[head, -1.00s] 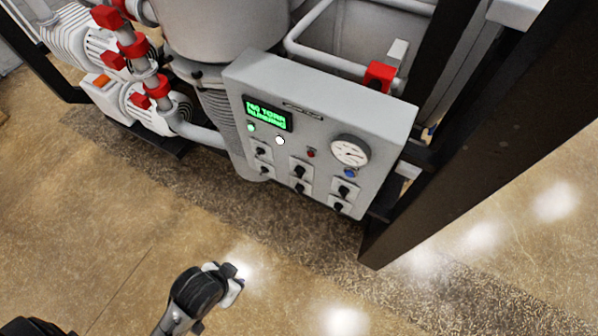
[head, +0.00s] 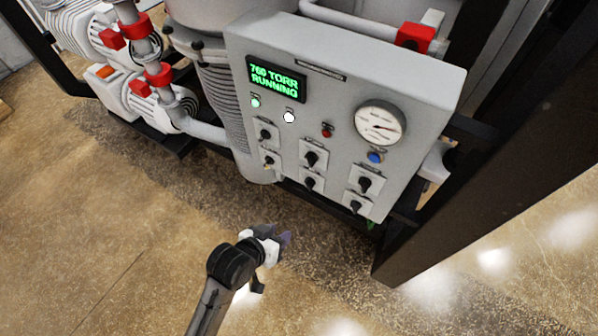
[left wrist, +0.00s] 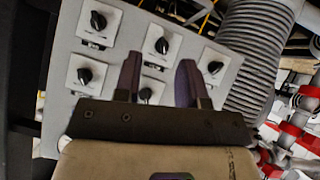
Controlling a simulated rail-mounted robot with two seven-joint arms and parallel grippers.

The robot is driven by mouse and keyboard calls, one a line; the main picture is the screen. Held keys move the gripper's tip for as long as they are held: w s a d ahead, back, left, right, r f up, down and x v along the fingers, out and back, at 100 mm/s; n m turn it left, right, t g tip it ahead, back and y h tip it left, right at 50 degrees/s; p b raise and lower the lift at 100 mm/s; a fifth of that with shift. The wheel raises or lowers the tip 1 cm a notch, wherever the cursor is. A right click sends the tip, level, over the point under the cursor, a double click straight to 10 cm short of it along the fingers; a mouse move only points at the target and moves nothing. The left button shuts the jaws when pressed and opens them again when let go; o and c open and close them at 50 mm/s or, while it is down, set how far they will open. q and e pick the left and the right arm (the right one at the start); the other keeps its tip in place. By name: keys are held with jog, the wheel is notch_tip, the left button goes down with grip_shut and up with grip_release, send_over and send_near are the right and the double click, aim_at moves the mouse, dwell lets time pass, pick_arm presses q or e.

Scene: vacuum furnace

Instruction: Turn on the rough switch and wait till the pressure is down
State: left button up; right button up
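The grey control panel (head: 345,105) has several black rotary switches (head: 311,158) in two rows on its lower half. Their labels are too small to read, so I cannot tell which is the rough switch. The green display (head: 276,79) reads "760 TORR RUNNING". A round pressure gauge (head: 380,123) sits at the panel's upper right. My left gripper (head: 282,240) is below and in front of the panel, apart from it. In the left wrist view, my left gripper (left wrist: 159,80) is open and empty, its fingers pointing toward the switches (left wrist: 162,45). My right gripper is not in view.
A green lamp (head: 255,102), a white lamp (head: 289,117), a red button (head: 327,130) and a blue button (head: 375,156) are on the panel. A dark frame post (head: 470,190) stands at its right. Pumps (head: 150,105) stand at the left. The floor in front is clear.

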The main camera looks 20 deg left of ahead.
pick_arm(q)
jog(key=w+a+r+n+t, duration=0.1)
jog(key=w+r+n+t, duration=0.15)
jog(key=r+t, duration=0.2)
jog(key=n+t, duration=0.2)
jog(key=t, duration=0.1)
send_near(308, 162)
jog(key=shift+y, duration=0.3)
jog(key=w, duration=0.3)
jog(key=w+p, duration=0.1)
jog(key=w, duration=0.2)
jog(key=w+d, duration=0.1)
jog(key=w, duration=0.2)
jog(key=shift+c, duration=0.2)
grip_shut()
